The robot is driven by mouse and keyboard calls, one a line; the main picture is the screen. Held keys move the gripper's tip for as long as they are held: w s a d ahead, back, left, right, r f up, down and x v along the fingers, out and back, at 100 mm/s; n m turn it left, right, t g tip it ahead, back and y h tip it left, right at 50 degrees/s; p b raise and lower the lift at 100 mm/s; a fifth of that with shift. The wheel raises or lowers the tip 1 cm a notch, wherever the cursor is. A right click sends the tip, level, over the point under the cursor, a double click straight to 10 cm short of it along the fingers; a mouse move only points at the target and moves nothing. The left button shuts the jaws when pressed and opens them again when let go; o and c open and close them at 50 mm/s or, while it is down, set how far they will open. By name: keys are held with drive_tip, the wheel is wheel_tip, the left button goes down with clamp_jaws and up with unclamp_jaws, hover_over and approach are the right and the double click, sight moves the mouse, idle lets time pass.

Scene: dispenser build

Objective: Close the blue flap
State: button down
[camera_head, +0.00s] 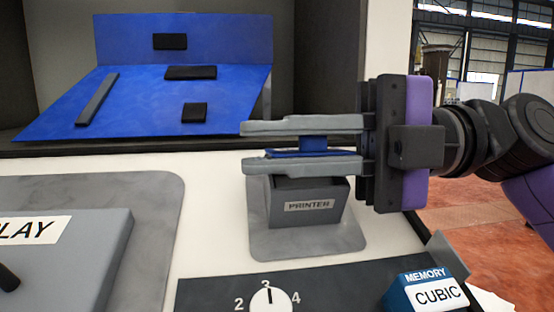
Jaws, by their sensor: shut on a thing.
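My gripper (246,145) comes in from the right with its fingers one above the other. It is shut on a small blue piece, which I take to be the blue flap (313,144). The flap shows as a short block on a thin, near-level plate. The upper finger lies over the block and the lower finger lies under the plate. The grey box labelled PRINTER (310,206) stands just below the lower finger. The fingers hide most of the flap and the box's top rear, so I cannot tell how the flap joins the box.
Behind is a recess with a large blue panel (150,105) bearing several dark blocks. A grey DISPLAY-like box (80,255), partly cut off, stands left. A white dial (271,301) and a blue MEMORY CUBIC block (425,290) are in front.

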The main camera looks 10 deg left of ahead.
drive_tip(key=shift+f+n+b, duration=0.2)
drive_tip(key=shift+n+b, duration=0.2)
drive_tip(key=shift+n, duration=0.1)
drive_tip(key=c, duration=1.4)
unclamp_jaws()
drive_tip(key=shift+c, duration=0.2)
drive_tip(key=shift+f, duration=0.15)
